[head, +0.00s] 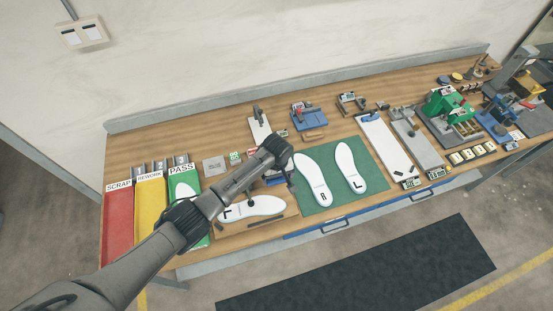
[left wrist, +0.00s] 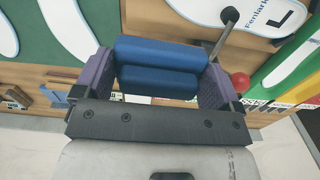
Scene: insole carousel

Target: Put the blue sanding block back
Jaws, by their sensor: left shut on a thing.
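The blue sanding block (left wrist: 158,66) sits between the two purple fingers of my left gripper (left wrist: 157,82) in the left wrist view. The gripper is shut on it. The block looks like two rounded blue bars, one beside the other. In the head view my left gripper (head: 284,176) is over the bench, between the insole on the wooden board and the green mat. It hides most of the block there; a bit of blue shows beside it. My right gripper is not in view.
The green mat (head: 328,203) holds two white insoles. Red, yellow and green bins (head: 118,230) stand at the left end. A white insole (head: 262,206) lies on a wooden board (head: 228,236). Clamps and fixtures crowd the back and right of the bench.

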